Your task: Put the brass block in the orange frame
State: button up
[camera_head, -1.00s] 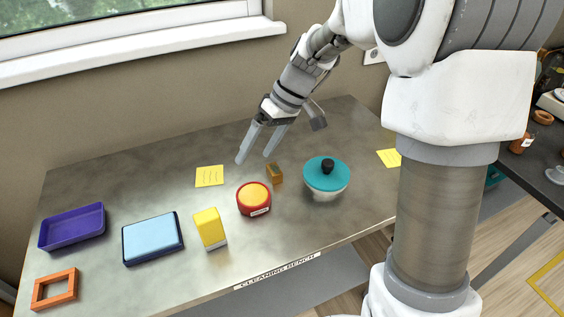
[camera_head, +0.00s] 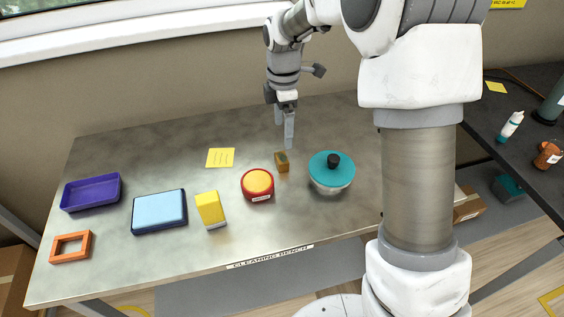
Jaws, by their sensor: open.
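The brass block (camera_head: 282,162), a small brown-gold block, stands on the metal bench between a red tin and a teal-lidded pot. The orange frame (camera_head: 71,247) lies flat at the bench's front left corner, and bare bench shows through its opening. My gripper (camera_head: 284,141) points down above and just behind the brass block, with its fingers apart and nothing between them. The fingertips look apart from the block; their exact height over the bench is hard to tell.
The red tin with yellow top (camera_head: 257,184) and the pot with teal lid (camera_head: 332,174) stand close to the block. A yellow block (camera_head: 210,210), a blue box (camera_head: 159,211) and a purple tray (camera_head: 91,192) stand farther left. The back of the bench is clear apart from a yellow note (camera_head: 220,158).

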aim_at(282, 157)
notch_tip(282, 157, down, 10)
jog(key=shift+w+a+f, duration=0.1)
jog(key=shift+w+a, duration=0.05)
grip_shut()
dwell(0.8)
